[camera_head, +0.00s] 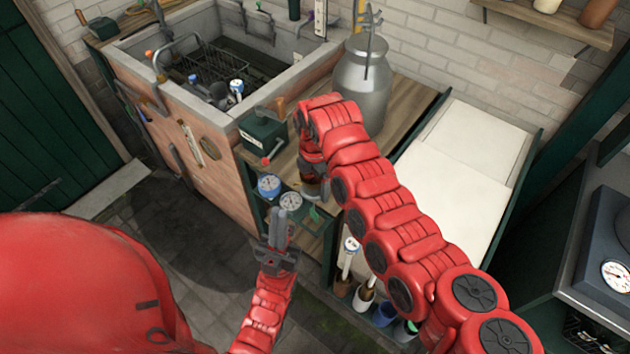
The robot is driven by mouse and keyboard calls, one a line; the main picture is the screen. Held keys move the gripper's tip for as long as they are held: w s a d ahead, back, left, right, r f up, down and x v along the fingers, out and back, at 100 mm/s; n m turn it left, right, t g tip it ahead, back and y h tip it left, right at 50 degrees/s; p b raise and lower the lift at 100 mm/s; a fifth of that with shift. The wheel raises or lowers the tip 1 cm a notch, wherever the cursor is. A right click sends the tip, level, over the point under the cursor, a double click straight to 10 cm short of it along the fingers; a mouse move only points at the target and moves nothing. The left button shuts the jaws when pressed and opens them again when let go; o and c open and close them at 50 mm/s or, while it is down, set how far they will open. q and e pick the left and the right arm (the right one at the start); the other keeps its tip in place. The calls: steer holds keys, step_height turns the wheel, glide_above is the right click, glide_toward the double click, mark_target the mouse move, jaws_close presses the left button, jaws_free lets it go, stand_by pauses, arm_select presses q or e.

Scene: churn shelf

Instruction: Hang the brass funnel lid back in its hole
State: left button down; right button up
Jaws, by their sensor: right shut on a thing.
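My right gripper (314,184) points down over the front of the wooden counter, beside the green box. Its fingers are mostly hidden by the red wrist. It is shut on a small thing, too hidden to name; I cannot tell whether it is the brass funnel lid. I cannot make out the lid or its hole elsewhere. My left gripper (278,228) is lower and nearer, its two grey fingers close together with nothing visible between them. It is just below two round dial-like tops, one blue (268,185) and one grey (291,202).
A metal churn (362,85) stands on the wooden counter (408,101) behind my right arm. A green box (264,131) sits left of it, by the stone sink (125,50). A cream panel (465,160) lies at right. Brushes in pots (364,298) stand below.

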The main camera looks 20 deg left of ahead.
steer(key=b, duration=0.4)
glide_above(315, 214)
steer(key=w, duration=0.1)
steer(key=shift+a+f, duration=0.15)
steer(key=shift+f, duration=1.65)
steer(key=shift+a+f, duration=0.1)
steer(key=shift+f, duration=1.7)
steer(key=shift+f+b, duration=3.35)
steer(key=shift+f, duration=0.4)
steer(key=shift+f+b, duration=0.45)
steer(key=o, duration=1.6)
steer(key=shift+c, duration=0.2)
steer(key=shift+r+p, duration=1.2)
steer(key=shift+r, duration=1.1)
steer(key=shift+r+p, duration=0.7)
steer(key=shift+r, duration=1.5)
